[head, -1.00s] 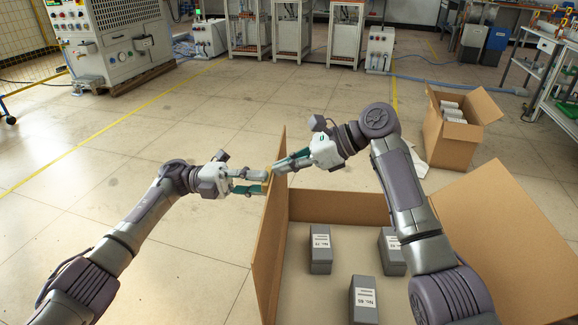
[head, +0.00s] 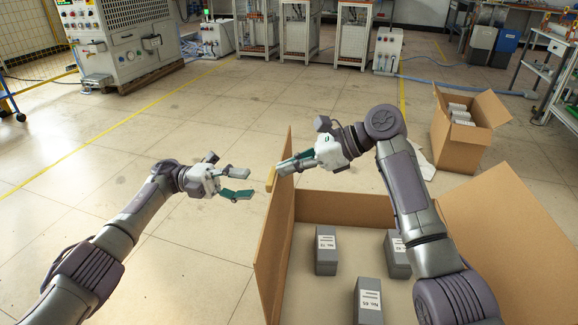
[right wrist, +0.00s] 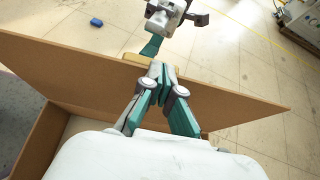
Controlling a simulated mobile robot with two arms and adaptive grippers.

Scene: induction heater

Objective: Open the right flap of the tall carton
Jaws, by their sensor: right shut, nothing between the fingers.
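A large open carton stands before me, cut off below. Its left panel (head: 277,235) stands upright, with a small yellowish tab (head: 270,179) near its top edge. Its right flap (head: 500,235) leans outward. My left gripper (head: 245,183) is open and empty, just left of the tab and apart from it. My right gripper (head: 279,169) is shut and empty, its tips at the panel's top edge by the tab. In the right wrist view the shut fingertips (right wrist: 160,72) are at the panel edge beside the tab (right wrist: 137,60); I cannot tell if they touch.
Grey labelled boxes (head: 326,258) stand inside the carton, some partly hidden by my right arm. A smaller open carton (head: 462,145) with several grey-white items stands at the back right. Machines and frames line the back.

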